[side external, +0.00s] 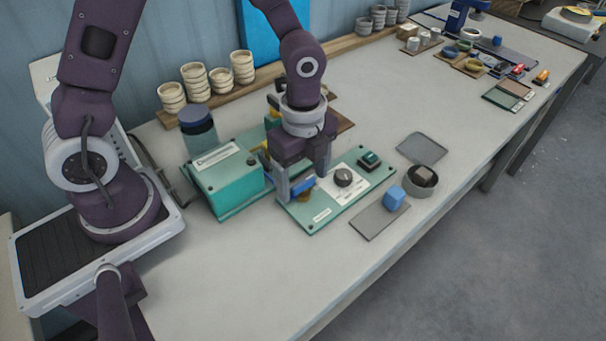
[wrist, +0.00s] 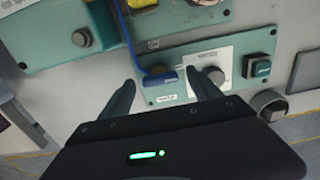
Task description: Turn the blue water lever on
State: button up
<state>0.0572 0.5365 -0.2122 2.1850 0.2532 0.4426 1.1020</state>
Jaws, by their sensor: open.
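The blue water lever (side external: 303,185) sits at the left end of a green control panel (side external: 324,218). In the wrist view the blue lever (wrist: 160,79) lies across the picture, below a blue tube, with its free end to the right. My gripper (side external: 305,188) is open and points down over the panel. In the wrist view my fingers (wrist: 165,88) stand on either side of the lever, apart from each other. I cannot tell whether either finger touches it. Part of the lever is hidden behind my gripper in the side view.
A dark knob (side external: 344,177) and a dark green button (side external: 370,160) sit on the same panel, to the right. A green box (side external: 225,180) stands to the left. A blue block (side external: 393,198) on a grey mat (side external: 369,224) lies in front. The front left table is clear.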

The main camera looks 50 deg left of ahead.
jog(key=c, duration=1.4)
jog(key=n, duration=0.8)
jog(key=shift+n, duration=0.4)
jog(key=n, duration=0.4)
jog(key=shift+n, duration=2.5)
jog(key=shift+o, duration=0.2)
